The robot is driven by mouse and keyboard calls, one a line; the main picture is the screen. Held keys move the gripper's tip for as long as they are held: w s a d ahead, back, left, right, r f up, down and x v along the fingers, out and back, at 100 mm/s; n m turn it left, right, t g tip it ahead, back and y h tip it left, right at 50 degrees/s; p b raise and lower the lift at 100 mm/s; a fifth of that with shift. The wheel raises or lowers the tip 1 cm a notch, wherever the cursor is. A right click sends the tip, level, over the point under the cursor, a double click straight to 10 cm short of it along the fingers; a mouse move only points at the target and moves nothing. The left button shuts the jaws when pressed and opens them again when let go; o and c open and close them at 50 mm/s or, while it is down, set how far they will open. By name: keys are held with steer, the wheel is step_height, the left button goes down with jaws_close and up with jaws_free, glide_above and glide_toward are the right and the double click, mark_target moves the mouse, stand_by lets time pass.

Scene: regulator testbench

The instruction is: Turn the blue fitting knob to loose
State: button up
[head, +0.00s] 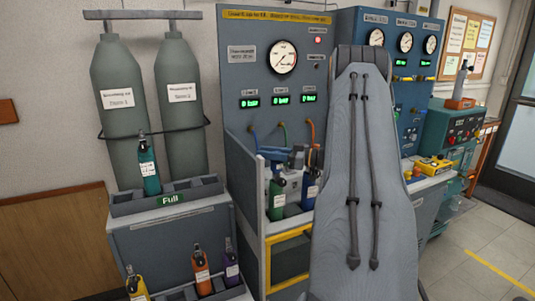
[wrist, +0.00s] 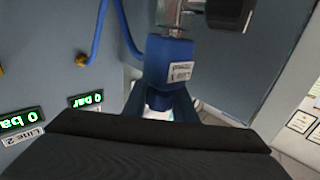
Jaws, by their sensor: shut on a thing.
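The blue fitting knob (wrist: 168,58) shows in the upper middle of the wrist view, with a white label whose small print I cannot read surely. A metal stem and a dark round part are above it in the picture. My gripper (wrist: 164,98) is shut on the knob from below in that view, with a blue finger on either side. The dark body of my wrist fills the bottom of the view. In the head view, a small blue shape is at the bench front above the green and blue bottles; my arm partly covers this area, and the grip is too small to judge.
A blue hose (wrist: 98,32) loops left of the knob. The grey gauge panel (head: 240,75) stands behind the bench, with green displays. A green bottle (head: 277,197) and a blue bottle (head: 309,190) stand close together. A teal bottle (head: 149,168) stands in the rack marked Full.

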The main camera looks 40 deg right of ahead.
steer(key=shift+s+a+n+g+y, duration=0.1)
steer(key=shift+a+n+g+y, duration=0.05)
steer(key=shift+n+g+y, duration=0.45)
steer(key=shift+y, duration=0.3)
stand_by(0.9)
steer(key=o, duration=1.1)
steer(key=shift+c, duration=0.2)
steer(key=shift+s, duration=0.1)
steer(key=b+v, duration=0.2)
steer(key=v, duration=0.5)
steer(key=shift+s+d+b, duration=0.25)
steer(key=shift+b, duration=0.1)
